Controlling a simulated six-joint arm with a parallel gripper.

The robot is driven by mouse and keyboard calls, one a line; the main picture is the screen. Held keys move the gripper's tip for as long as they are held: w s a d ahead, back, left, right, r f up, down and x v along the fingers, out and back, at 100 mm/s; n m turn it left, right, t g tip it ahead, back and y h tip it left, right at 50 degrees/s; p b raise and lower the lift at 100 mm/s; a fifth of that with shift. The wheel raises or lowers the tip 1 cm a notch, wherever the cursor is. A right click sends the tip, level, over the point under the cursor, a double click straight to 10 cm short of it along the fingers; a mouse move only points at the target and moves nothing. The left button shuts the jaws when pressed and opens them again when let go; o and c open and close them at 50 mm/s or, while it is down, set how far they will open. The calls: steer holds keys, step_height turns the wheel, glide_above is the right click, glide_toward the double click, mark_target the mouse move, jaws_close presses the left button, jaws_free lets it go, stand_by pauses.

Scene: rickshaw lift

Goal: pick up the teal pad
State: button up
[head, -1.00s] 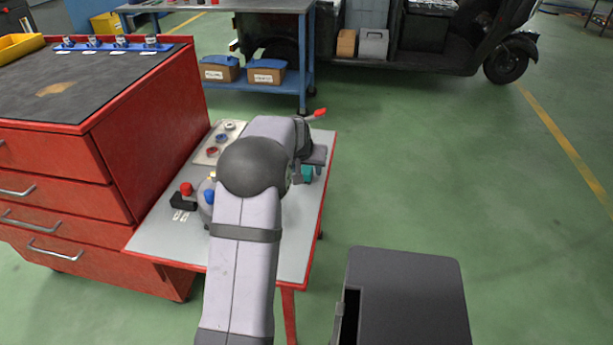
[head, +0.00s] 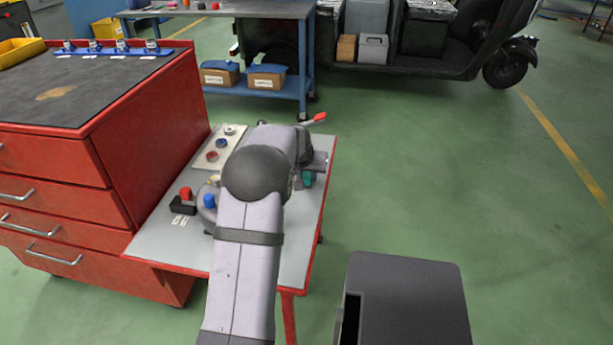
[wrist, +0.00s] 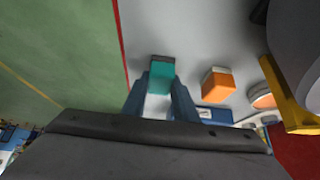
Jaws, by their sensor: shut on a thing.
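The teal pad (wrist: 160,76) is a small teal block with a dark grey end. In the wrist view it sits between the blue fingertips of my gripper (wrist: 160,88), which is shut on it. In the head view only a small part of the teal pad (head: 308,180) shows, just below my gripper (head: 314,163), near the right edge of the small grey table (head: 262,252). My arm hides much of the table around it. I cannot tell whether the pad touches the tabletop.
An orange block (wrist: 217,86) stands right of the pad in the wrist view. A red-handled tool (head: 313,119) lies beyond my gripper. The red drawer cabinet (head: 155,130) borders the table's left. Green floor (head: 430,170) lies open to the right.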

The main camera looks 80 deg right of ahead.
mark_target(304, 177)
step_height(304, 177, up, 10)
steer(key=shift+f+p, duration=0.1)
steer(key=shift+p, duration=1.1)
steer(key=o, duration=0.5)
steer(key=c, duration=0.4)
steer(key=shift+a, duration=0.1)
steer(key=shift+w+a+n+t+p, duration=0.1)
steer(key=shift+a+n+t+p, duration=0.4)
steer(key=shift+a+n+p, duration=0.35)
steer(key=w+a+r+n+t+y+p, duration=0.2)
steer(key=w+a+r+n+y+p, duration=0.1)
steer(key=a+n+p, duration=0.5)
steer(key=w+a+r+n+t+y+p, duration=0.3)
steer(key=a+n+p, duration=0.5)
steer(key=a, duration=0.3)
steer(key=shift+w+r+t+y, duration=0.3)
steer(key=shift+w+r, duration=0.25)
steer(key=shift+w, duration=0.65)
